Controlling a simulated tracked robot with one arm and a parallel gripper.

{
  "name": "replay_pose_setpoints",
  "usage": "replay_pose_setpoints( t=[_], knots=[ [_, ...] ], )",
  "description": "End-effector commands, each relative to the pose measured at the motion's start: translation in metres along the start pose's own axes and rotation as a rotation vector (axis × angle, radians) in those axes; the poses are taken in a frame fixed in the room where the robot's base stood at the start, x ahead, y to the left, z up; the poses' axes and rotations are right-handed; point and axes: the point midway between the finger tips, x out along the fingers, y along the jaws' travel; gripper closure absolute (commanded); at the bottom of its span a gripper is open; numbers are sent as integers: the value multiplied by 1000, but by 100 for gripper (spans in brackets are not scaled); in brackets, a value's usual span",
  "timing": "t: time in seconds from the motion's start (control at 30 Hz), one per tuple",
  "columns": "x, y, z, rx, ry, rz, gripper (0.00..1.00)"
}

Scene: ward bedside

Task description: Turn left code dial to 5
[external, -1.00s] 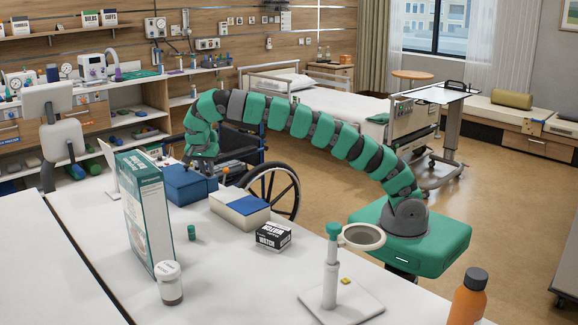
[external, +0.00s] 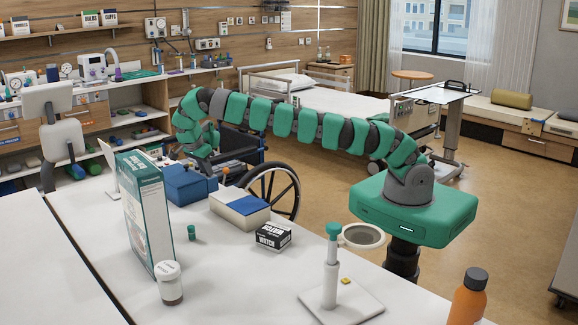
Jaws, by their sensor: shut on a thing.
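A blue box (external: 188,187) stands at the far edge of the white table, left of centre. My gripper (external: 181,158) is small at the far end of my green segmented arm, close to the box's upper back side. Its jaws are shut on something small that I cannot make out. The code dials and their numbers cannot be seen from here, so the left dial's setting cannot be read.
On the white table (external: 230,285), a white box with a blue top (external: 240,208) and a teal carton (external: 146,212) flank the blue box. A wheelchair (external: 272,190) stands just behind. A black-and-white carton (external: 272,237) and stand (external: 331,270) are nearer.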

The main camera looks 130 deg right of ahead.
Motion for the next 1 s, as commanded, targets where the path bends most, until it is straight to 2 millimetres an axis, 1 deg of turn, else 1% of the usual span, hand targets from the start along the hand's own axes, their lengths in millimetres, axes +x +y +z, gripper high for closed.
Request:
replay_pose_setpoints(
  t=[0.03, 0.2, 0.6, 1.0],
  knots=[
    [-4, 1, -2, 14, 3, 13, 100],
    [-5, 0, -2, 75, 2, 37, 100],
    [-2, -2, -2, 191, 1, 84, 100],
    [1, -2, 1, 239, -1, 103, 100]
  ],
)
